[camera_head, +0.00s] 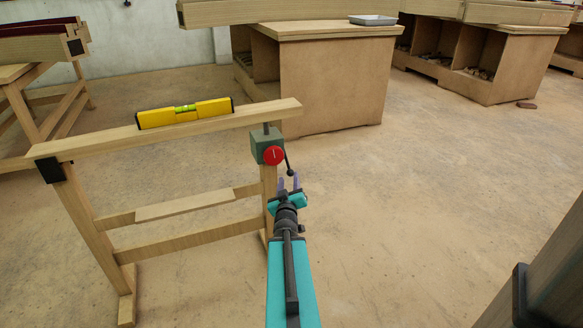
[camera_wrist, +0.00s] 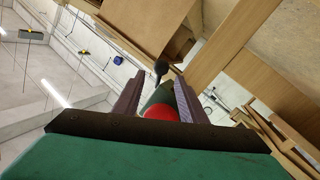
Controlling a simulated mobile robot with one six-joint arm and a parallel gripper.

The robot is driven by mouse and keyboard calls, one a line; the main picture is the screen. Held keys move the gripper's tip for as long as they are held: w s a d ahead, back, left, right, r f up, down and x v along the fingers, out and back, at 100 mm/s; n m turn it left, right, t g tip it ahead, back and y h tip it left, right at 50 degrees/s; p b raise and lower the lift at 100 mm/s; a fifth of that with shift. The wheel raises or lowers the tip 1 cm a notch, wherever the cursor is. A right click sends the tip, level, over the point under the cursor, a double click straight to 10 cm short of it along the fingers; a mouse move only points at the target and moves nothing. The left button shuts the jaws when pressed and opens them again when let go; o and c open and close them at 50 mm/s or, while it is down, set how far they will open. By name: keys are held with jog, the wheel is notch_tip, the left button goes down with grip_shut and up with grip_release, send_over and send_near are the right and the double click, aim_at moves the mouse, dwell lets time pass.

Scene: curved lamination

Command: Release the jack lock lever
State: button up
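The jack is a green block (camera_head: 262,143) with a red round knob (camera_head: 274,155), set at the right end of a wooden trestle. Its lock lever is a thin black rod with a ball end (camera_head: 290,172), hanging down to the right of the red knob. My gripper (camera_head: 289,181) is just below the ball, its purple fingers apart. In the wrist view, the lever's dark ball (camera_wrist: 161,67) shows between and slightly past the fingertips of my gripper (camera_wrist: 158,77), with no visible contact. The red knob (camera_wrist: 160,112) and part of the green block (camera_wrist: 158,97) show between the fingers.
A yellow spirit level (camera_head: 185,113) lies on the trestle's top beam (camera_head: 90,145), which slopes up to the right. A lower shelf rail (camera_head: 185,205) crosses between the legs. Wooden benches (camera_head: 325,85) stand behind. The floor right of my arm is mostly clear.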

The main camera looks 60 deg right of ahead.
aim_at(287, 161)
jog(key=shift+w+d+f+b, duration=0.1)
jog(key=shift+w+d+b, duration=0.15)
jog(key=shift+b, duration=0.55)
jog(key=shift+w+d, duration=0.1)
jog(key=shift+d, duration=0.25)
jog(key=b+x, duration=0.2)
jog(key=x, duration=0.8)
jog(key=shift+w, duration=0.1)
